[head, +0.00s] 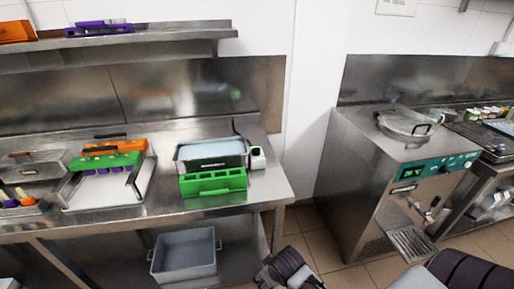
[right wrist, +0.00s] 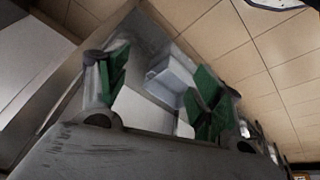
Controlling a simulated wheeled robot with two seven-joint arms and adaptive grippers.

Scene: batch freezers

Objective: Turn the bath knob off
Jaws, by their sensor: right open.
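The bath (head: 212,150) is a metal basin of pale blue liquid on the steel table. A small white box (head: 257,160) with a dark round top, which looks like the bath knob, stands at its right end. Its setting is too small to read. A green rack (head: 213,181) stands in front of the bath. My right gripper (right wrist: 160,88) is open and empty in the right wrist view, its green-padded fingers apart over the floor and a pale box. It is not near the knob. My left gripper cannot be made out.
A grey bin (head: 184,258) sits on the lower shelf. A tray (head: 108,190) with orange and green racks is left of the bath. The batch freezer (head: 385,170) stands right, across a floor gap. A wall shelf (head: 130,48) hangs above the table.

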